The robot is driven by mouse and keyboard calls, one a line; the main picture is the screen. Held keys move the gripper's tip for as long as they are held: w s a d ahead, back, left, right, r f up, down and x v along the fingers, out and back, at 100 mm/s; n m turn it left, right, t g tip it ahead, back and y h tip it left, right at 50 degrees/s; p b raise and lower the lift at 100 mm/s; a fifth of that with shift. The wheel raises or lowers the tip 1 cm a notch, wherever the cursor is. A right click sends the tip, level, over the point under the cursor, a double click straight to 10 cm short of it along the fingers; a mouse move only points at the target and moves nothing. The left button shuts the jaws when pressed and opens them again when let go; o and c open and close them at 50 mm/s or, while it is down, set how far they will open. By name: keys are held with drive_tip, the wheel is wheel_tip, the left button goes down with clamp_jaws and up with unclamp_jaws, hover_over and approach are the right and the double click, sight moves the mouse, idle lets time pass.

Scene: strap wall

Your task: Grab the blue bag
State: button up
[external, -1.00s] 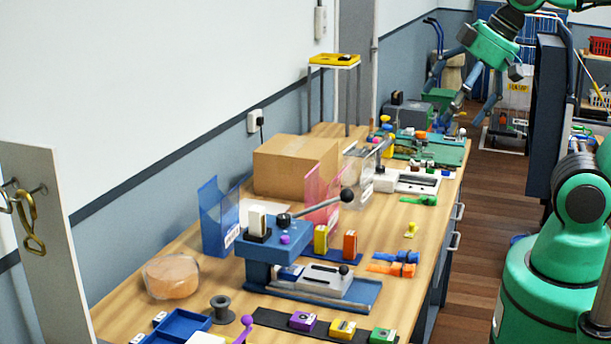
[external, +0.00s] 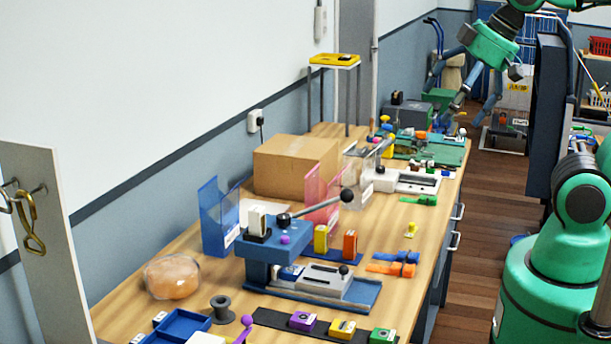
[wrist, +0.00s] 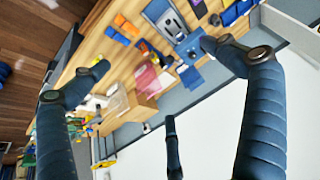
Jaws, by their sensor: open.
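I cannot pick out a blue bag for certain in either view. The blue open-topped upright holder (external: 220,217) stands on the bench near the wall in the external view. A clear bag with orange contents (external: 172,277) lies at the bench's near left. My gripper (external: 467,92) is at the far right end of the bench, in the air, its fingers spread and empty. The wrist view shows my gripper (wrist: 155,60) open, with the bench beyond and well below it. No object touches the fingers.
The wooden bench (external: 420,225) is crowded. A cardboard box (external: 296,165), a blue lever press (external: 290,240), a pink holder (external: 322,195) and a yellow-topped stand (external: 335,60) rise from it. Blue trays (external: 178,325) lie at the near end. The aisle floor (external: 490,220) is clear.

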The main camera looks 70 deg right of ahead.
drive_tip(key=c, duration=1.9)
drive_tip(key=shift+c, duration=0.2)
drive_tip(key=shift+r, duration=0.1)
